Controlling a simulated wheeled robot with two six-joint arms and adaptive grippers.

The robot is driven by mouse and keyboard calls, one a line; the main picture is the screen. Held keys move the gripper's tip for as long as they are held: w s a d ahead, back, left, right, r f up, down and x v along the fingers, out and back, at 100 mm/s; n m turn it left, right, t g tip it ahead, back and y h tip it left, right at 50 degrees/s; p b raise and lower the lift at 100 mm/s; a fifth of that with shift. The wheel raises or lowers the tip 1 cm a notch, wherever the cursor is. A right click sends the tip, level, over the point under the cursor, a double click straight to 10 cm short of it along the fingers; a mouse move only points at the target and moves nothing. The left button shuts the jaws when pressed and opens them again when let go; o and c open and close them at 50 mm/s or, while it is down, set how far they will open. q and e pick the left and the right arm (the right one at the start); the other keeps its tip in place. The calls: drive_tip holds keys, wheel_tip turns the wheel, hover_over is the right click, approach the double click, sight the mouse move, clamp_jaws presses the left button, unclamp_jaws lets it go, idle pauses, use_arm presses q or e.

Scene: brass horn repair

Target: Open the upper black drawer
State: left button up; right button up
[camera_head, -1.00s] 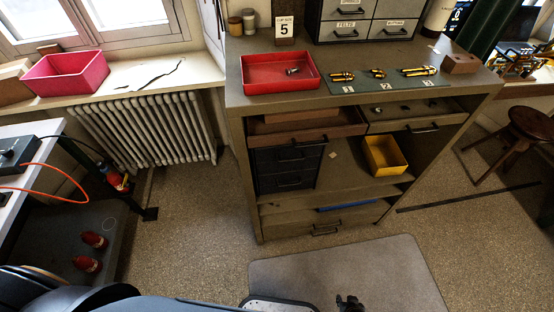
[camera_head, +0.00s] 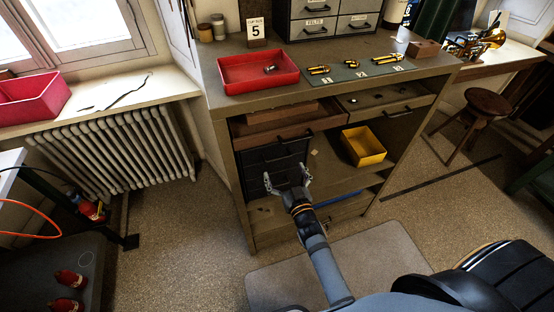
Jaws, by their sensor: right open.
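Two small black drawers sit one above the other at the left inside the brown workbench cabinet. The upper black drawer (camera_head: 272,153) looks shut, and its dark handle is hard to make out. The lower black drawer (camera_head: 256,187) is partly hidden behind my right gripper. My right gripper (camera_head: 286,178) is open and empty, its two fingers spread in front of the black drawers. It overlaps the lower part of the drawer stack in the picture; I cannot tell whether it touches. My left gripper is not in view.
Above the black drawers is a wooden drawer (camera_head: 318,126) with a dark handle. A yellow bin (camera_head: 365,147) stands on the shelf to the right. A red tray (camera_head: 258,72) and brass parts lie on the bench top. A radiator (camera_head: 110,155) is at left. Floor around the mat is clear.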

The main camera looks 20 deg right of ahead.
sight(279, 159)
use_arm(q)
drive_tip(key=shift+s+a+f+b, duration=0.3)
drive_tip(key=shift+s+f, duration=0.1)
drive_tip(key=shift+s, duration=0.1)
use_arm(e)
drive_tip(key=w, duration=0.5)
drive_tip(key=shift+w, duration=0.25)
drive_tip(key=shift+c, duration=0.4)
